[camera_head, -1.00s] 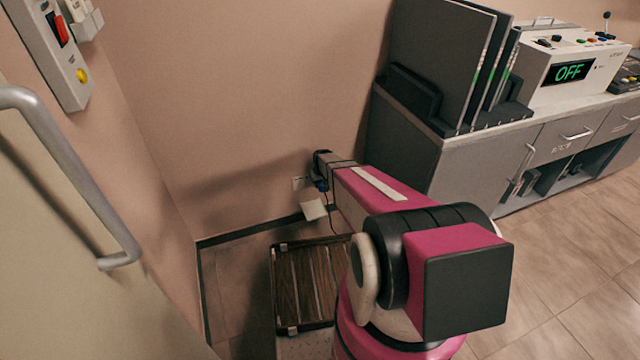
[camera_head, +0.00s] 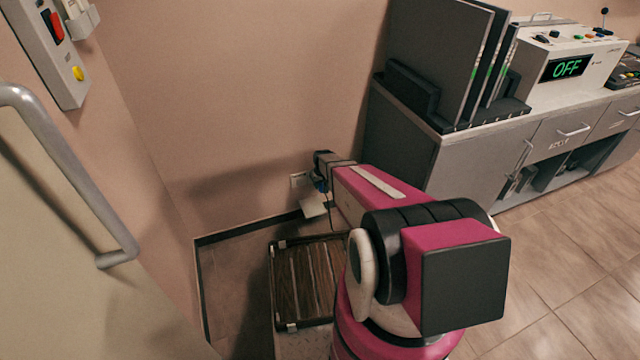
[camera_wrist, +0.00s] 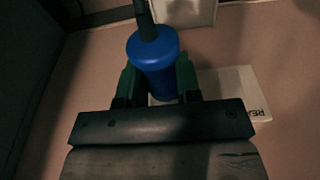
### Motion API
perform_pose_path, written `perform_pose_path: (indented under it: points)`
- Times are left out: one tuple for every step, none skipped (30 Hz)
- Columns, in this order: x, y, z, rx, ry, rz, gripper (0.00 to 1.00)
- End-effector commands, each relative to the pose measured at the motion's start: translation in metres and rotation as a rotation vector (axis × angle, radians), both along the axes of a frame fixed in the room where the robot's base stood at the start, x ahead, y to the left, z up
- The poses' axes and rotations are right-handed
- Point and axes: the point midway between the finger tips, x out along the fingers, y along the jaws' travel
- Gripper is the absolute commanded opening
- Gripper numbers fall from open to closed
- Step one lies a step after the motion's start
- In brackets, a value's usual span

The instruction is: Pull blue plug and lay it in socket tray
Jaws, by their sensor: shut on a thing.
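The blue plug (camera_wrist: 153,62) is between the green fingertips of my gripper (camera_wrist: 158,84) in the wrist view, with a dark cord at its upper end. My gripper is shut on it. In the head view, the plug (camera_head: 320,186) shows small and dark under my gripper (camera_head: 321,178).
A brown slatted stool or crate (camera_head: 300,280) stands on the floor below my arm. A grey cabinet (camera_head: 480,165) with dark panels and an "OFF" console (camera_head: 568,67) is at the right. A door with a metal handle (camera_head: 70,170) is close at the left.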

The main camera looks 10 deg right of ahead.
Motion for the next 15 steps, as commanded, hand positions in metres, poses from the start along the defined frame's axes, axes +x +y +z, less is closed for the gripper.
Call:
perform_pose_path:
  points:
    - [-0.002,0.000,0.000,0.000,0.000,0.000,0.08]
    - [-0.003,0.000,0.000,0.000,0.000,0.000,0.08]
    - [-0.004,-0.001,0.000,0.000,0.000,0.000,0.08]
    - [-0.004,-0.001,0.000,0.000,0.000,0.000,0.08]
    - [-0.005,-0.001,0.000,0.000,0.000,0.000,0.08]
    - [-0.006,-0.001,0.000,0.000,0.000,0.000,0.08]
    - [-0.007,-0.001,0.000,0.000,0.000,0.000,0.08]
    - [-0.008,-0.001,0.000,0.000,0.000,0.000,0.08]
    - [-0.009,-0.002,0.000,0.000,0.000,0.000,0.08]
    - [-0.009,-0.002,0.000,0.000,0.000,0.000,0.08]
    - [-0.010,-0.002,0.000,0.000,0.000,0.000,0.08]
    - [-0.011,-0.002,0.000,0.000,0.000,0.000,0.08]
    - [-0.012,-0.002,0.000,0.000,0.000,0.000,0.08]
    - [-0.013,-0.002,0.000,0.000,0.000,0.000,0.08]
    - [-0.014,-0.003,0.000,0.000,0.000,0.000,0.08]
